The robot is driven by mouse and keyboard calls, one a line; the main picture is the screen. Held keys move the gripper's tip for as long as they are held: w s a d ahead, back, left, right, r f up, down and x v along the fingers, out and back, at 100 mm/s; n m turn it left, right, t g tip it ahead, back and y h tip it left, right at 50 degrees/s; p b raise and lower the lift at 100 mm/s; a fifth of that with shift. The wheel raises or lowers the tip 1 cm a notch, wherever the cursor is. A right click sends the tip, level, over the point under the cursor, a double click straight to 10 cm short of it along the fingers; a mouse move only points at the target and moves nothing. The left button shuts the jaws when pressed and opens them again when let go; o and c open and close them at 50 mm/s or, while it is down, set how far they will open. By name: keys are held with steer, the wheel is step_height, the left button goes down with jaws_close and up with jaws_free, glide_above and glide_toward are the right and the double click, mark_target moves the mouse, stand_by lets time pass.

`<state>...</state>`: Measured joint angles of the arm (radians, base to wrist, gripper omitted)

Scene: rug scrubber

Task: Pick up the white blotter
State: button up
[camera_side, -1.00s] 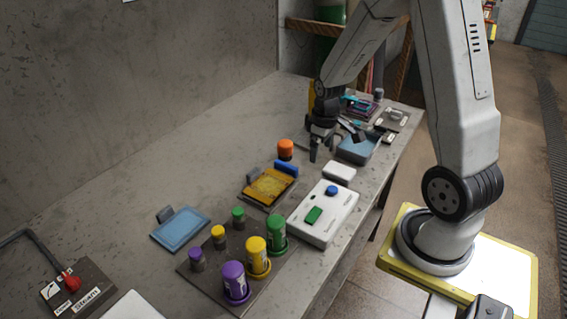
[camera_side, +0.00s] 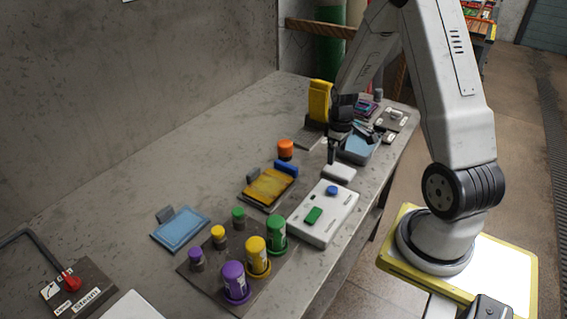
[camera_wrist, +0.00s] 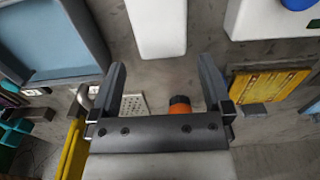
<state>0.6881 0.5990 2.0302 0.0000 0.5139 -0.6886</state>
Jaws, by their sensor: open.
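The white blotter (camera_side: 339,173) is a small pale block with rounded edges, lying on the bench between the blue tray and the white button box. In the wrist view the blotter (camera_wrist: 158,28) is at the top centre, lengthwise, ahead of the space between the fingers. My gripper (camera_side: 334,154) is just behind it in the side view, pointing down. In the wrist view my gripper (camera_wrist: 162,66) is open with nothing between its fingers. I cannot tell the exact height of the fingertips above the bench.
The blue tray (camera_side: 357,151) and white button box (camera_side: 325,216) flank the blotter. An orange knob (camera_side: 285,149), a yellow pad (camera_side: 268,187) and a yellow upright thing (camera_side: 319,101) stand nearby. Coloured bottles (camera_side: 256,256) are at the front. The left bench surface is largely clear.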

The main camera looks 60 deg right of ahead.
mark_target(335, 167)
steer(key=shift+f, duration=0.15)
steer(key=shift+f, duration=2.5)
steer(key=c, duration=0.9)
steer(key=shift+c, duration=0.3)
steer(key=shift+r, duration=0.15)
steer(key=shift+r, duration=0.75)
steer(key=s+a+r, duration=0.1)
steer(key=r, duration=0.1)
steer(key=s+r, duration=0.1)
steer(key=r, duration=0.1)
steer(key=s+a+r, duration=0.1)
steer(key=s+r, duration=0.1)
steer(key=r, duration=0.1)
steer(key=shift+s+a+r, duration=0.1)
steer(key=shift+a, duration=0.2)
steer(key=s+a+r, duration=0.4)
steer(key=s, duration=0.3)
steer(key=shift+s+a, duration=0.35)
steer(key=shift+s, duration=0.05)
